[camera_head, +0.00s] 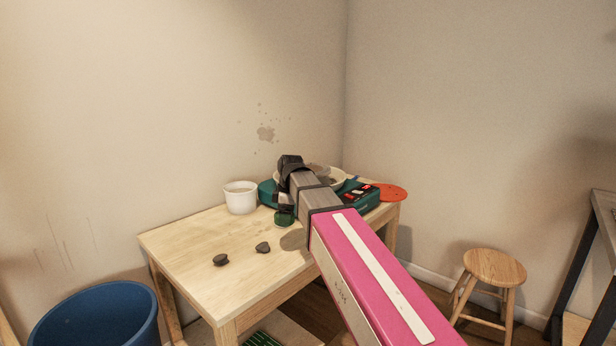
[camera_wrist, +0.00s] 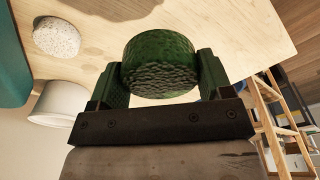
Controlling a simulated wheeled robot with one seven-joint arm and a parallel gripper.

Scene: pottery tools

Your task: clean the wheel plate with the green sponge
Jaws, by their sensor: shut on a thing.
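My gripper (camera_head: 284,208) is over the far part of the wooden table, shut on the green sponge (camera_wrist: 160,66). The sponge is a thick round pad, held between both fingers in the wrist view. Part of it shows below the gripper in the head view (camera_head: 284,218). The teal pottery wheel (camera_head: 266,191) is at the back of the table, largely hidden behind my gripper and arm. A pale round rim (camera_head: 338,178) shows just past the arm; I cannot tell how much of the wheel plate is visible. A teal edge (camera_wrist: 14,65) shows at left in the wrist view.
A white pot (camera_head: 240,197) stands left of the wheel. Two dark lumps (camera_head: 220,260) (camera_head: 262,247) lie on the table (camera_head: 190,245). A box with red displays (camera_head: 362,195) and an orange disc (camera_head: 390,192) are at right. A blue bin (camera_head: 100,315) and stool (camera_head: 494,266) stand on the floor.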

